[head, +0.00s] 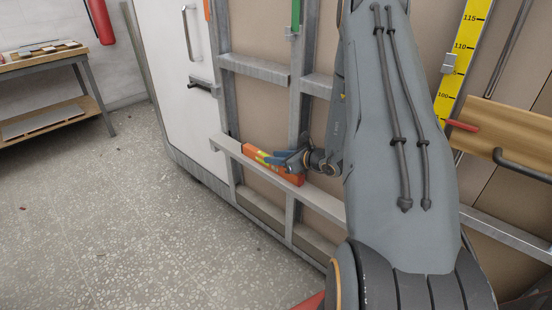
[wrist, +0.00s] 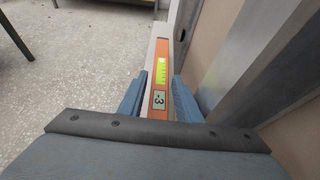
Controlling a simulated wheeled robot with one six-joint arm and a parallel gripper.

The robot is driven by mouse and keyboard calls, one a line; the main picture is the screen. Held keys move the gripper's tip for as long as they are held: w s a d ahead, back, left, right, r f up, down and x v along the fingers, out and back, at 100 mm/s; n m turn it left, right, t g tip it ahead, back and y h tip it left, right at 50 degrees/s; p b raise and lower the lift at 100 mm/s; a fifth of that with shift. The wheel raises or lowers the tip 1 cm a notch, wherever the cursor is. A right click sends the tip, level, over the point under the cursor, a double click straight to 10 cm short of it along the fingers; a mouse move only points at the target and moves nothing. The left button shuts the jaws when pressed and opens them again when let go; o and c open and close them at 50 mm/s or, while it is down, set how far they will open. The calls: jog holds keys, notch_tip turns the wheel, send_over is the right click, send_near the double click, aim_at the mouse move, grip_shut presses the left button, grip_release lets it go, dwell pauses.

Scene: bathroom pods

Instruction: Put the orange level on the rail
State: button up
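The orange level (head: 268,163) lies lengthwise along the pale horizontal rail (head: 232,148) of the wall frame in the head view. It appears to rest on the rail. In the wrist view the level (wrist: 158,75) runs away from me, showing a green vial and a small digital display. My gripper (head: 291,160) is at the right part of the level. In the wrist view its blue fingers (wrist: 160,82) stand on either side of the level, with a narrow pale strip between the left finger and the level. The level's near end is hidden by my gripper.
Metal studs (head: 299,125) rise behind the rail, close to my gripper. A white door (head: 180,90) with a handle is to the left. A workbench (head: 50,60) stands far left. A yellow measuring strip (head: 461,60) and wooden board (head: 510,135) are at right. The floor is clear.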

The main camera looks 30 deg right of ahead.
jog(key=v, duration=1.2)
jog(key=shift+w+a+r, duration=0.1)
jog(key=shift+w+r, duration=0.05)
jog(key=shift+r, duration=0.2)
jog(key=s+a+r+n+g+y, duration=0.1)
jog(key=s+a+r+n+g, duration=0.2)
jog(key=a, duration=0.4)
jog(key=s+a+r+n+g+y, duration=0.2)
jog(key=s+a+n+g, duration=0.1)
jog(key=a+n, duration=0.35)
jog(key=s+a+r+n+g+y, duration=0.1)
jog(key=s+a+r+n+g, duration=0.2)
jog(key=a, duration=0.4)
jog(key=s+r+n+g+h, duration=0.3)
jog(key=s+n+h, duration=0.5)
jog(key=s+n, duration=0.6)
jog(key=a+r+n, duration=0.1)
jog(key=n, duration=0.3)
jog(key=shift+r+g, duration=0.15)
jog(key=shift+g, duration=0.15)
jog(key=shift+s+n, duration=0.1)
jog(key=shift+n, duration=0.15)
